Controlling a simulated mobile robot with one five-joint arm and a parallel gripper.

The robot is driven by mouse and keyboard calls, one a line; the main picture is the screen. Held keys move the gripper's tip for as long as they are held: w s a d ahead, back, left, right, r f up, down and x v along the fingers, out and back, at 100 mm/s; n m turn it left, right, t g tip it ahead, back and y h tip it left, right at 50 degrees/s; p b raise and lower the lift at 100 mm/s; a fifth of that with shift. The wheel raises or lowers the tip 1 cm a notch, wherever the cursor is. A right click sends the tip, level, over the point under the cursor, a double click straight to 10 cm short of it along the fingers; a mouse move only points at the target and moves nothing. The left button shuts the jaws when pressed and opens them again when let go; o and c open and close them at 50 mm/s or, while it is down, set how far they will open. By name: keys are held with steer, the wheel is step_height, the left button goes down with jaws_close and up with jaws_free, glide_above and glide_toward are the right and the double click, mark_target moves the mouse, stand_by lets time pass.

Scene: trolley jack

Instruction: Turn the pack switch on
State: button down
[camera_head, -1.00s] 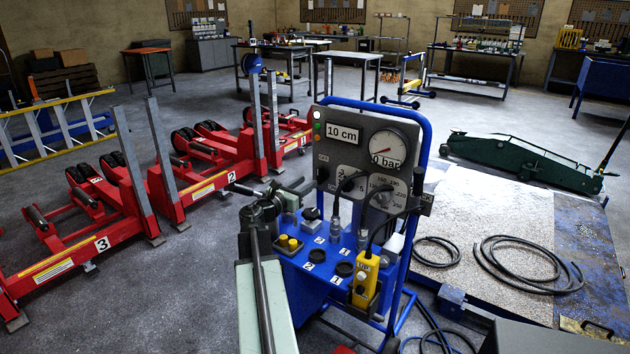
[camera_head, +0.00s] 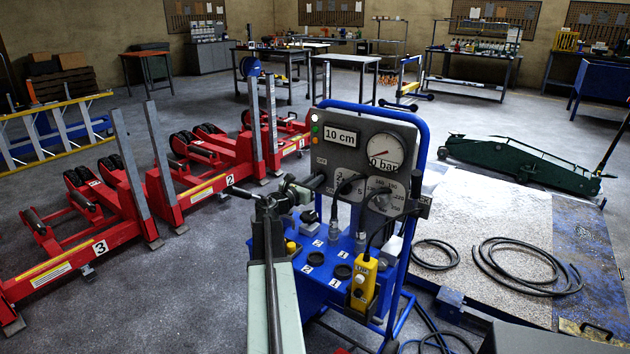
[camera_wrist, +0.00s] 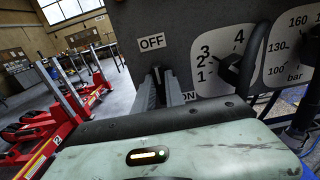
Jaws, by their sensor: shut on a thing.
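The grey control panel (camera_head: 345,150) stands on a blue cart (camera_head: 325,270). In the wrist view, the pack switch (camera_wrist: 157,74) shows as a dark piece between my finger ends, below the OFF label (camera_wrist: 152,41). My gripper (camera_wrist: 160,88) is shut on the switch at the panel's left side. In the head view my gripper (camera_head: 309,184) reaches the panel's left edge. Most of the switch is hidden, so I cannot tell its setting.
Right of my fingers is a numbered dial (camera_wrist: 238,68). The pressure gauge (camera_head: 385,150) reads 0 bar, beside a 10 cm display (camera_head: 341,135). A yellow pendant (camera_head: 363,284) hangs in front. Red stands (camera_head: 120,215) are left; hoses (camera_head: 525,267) lie right.

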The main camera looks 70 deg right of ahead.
steer(key=shift+s+a+f+m+b, duration=0.1)
steer(key=shift+s+f+m+b, duration=0.05)
steer(key=shift+m, duration=2.85)
steer(key=shift+s+f+m+b, duration=0.1)
steer(key=shift+s+f+m, duration=0.05)
steer(key=shift+m, duration=2.85)
steer(key=shift+s+a+f+m+b, duration=0.1)
steer(key=shift+s+f+m+b, duration=0.05)
steer(key=shift+m, duration=2.85)
steer(key=c, duration=1.4)
jaws_free()
